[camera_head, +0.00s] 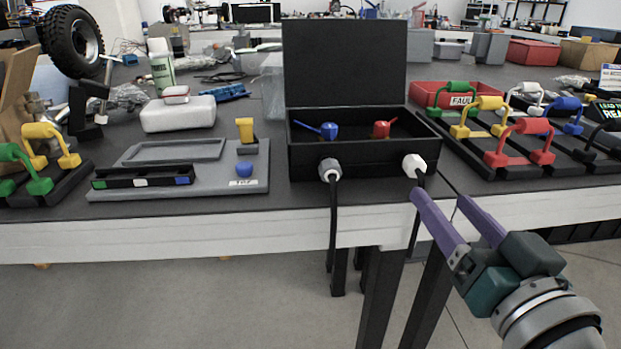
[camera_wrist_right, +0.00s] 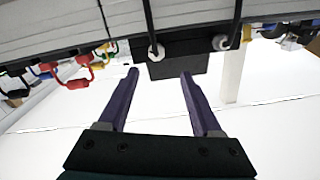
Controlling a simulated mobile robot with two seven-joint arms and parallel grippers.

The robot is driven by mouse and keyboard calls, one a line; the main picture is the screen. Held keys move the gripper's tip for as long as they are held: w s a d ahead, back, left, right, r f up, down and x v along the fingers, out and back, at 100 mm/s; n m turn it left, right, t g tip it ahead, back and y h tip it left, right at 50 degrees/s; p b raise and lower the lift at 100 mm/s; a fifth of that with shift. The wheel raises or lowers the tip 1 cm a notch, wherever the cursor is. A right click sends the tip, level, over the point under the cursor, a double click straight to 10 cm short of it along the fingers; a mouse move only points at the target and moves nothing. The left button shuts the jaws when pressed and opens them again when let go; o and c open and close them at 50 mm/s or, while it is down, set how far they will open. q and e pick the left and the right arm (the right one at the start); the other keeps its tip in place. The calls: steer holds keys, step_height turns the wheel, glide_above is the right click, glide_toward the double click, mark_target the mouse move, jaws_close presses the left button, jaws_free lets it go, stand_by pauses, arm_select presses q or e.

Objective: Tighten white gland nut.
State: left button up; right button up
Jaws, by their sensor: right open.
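The white gland nut (camera_head: 414,164) sits at the right end of the front face of a black open box (camera_head: 362,158), with a black cable hanging from it. It also shows in the right wrist view (camera_wrist_right: 157,52), just beyond the fingertips and roughly between them. My right gripper (camera_head: 440,198) is open and empty, its purple fingers apart. In the head view it is below and to the right of the white nut, not touching it. A grey gland nut (camera_head: 329,170) with its own cable is at the left of the same face. My left gripper is not in view.
Coloured handles on black bases, among them a red handle (camera_head: 520,140), stand right of the box. A grey tray (camera_head: 225,180) is on the left. The white table edge (camera_head: 130,240) runs below the box. The cables hang in front of the edge.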

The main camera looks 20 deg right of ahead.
mark_target(418, 170)
steer(key=x, duration=0.3)
steer(key=b+x, duration=0.1)
steer(key=x, duration=0.6)
steer(key=shift+d+f+b, duration=0.3)
steer(key=shift+f+b, duration=0.05)
steer(key=shift+b, duration=0.05)
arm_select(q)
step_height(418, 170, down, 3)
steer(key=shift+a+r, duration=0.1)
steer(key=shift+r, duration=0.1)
arm_select(e)
steer(key=shift+s, duration=0.1)
steer(key=c, duration=0.9)
jaws_close()
